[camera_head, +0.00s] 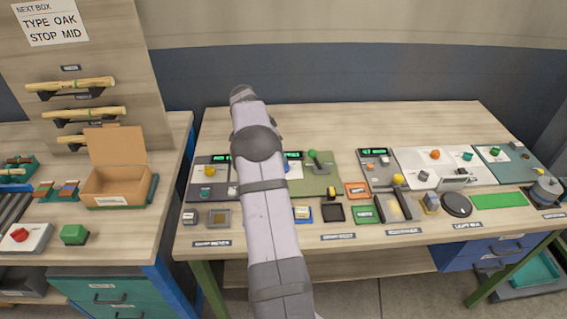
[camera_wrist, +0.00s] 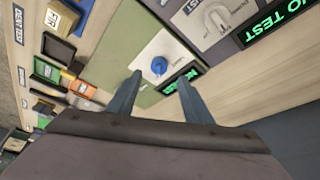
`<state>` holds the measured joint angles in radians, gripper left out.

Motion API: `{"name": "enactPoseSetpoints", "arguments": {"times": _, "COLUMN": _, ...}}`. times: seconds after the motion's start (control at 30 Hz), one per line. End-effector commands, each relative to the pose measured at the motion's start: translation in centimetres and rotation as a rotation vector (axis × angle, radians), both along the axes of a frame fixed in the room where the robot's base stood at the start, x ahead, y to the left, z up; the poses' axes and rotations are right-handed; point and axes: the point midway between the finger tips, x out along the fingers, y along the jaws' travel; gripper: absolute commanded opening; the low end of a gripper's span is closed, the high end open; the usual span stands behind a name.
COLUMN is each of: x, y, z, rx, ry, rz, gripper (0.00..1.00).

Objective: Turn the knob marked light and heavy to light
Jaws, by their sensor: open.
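A round blue knob (camera_wrist: 159,66) sits on a white plate on a green panel (camera_wrist: 122,46) in the wrist view. Its plate markings are too small to read, so I cannot tell whether it is the light and heavy knob. My gripper (camera_wrist: 160,79) is open and empty, with the blue knob showing between and just beyond its two fingertips. I cannot tell how far above the panel the tips are. In the head view my arm hides the gripper and most of the blue knob (camera_head: 287,167).
Other controls stand along the bench: a green-topped lever (camera_head: 313,155), an orange knob (camera_head: 435,154), a teal knob (camera_head: 467,156) and a yellow knob (camera_head: 209,170). Small trays and a black round pad (camera_head: 456,205) line the front. The bench's back strip is clear.

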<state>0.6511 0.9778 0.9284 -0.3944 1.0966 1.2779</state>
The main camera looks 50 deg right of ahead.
Motion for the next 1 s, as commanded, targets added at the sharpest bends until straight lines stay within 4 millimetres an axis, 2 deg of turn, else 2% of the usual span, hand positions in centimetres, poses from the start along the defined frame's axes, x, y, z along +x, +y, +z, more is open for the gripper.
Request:
{"name": "enactPoseSetpoints", "arguments": {"times": 0.37, "x": -0.4, "y": -0.9, "z": -0.8, "rx": -0.005, "ry": -0.001, "rz": -0.025, "gripper": 0.46}}
{"name": "enactPoseSetpoints", "arguments": {"times": 0.7, "x": -0.8, "y": -2.4, "z": -4.6, "rx": -0.004, "ry": 0.000, "rz": -0.024, "gripper": 0.46}}
{"name": "enactPoseSetpoints", "arguments": {"times": 1.0, "x": -0.9, "y": -3.2, "z": -6.5, "rx": -0.006, "ry": -0.003, "rz": -0.023, "gripper": 0.46}}
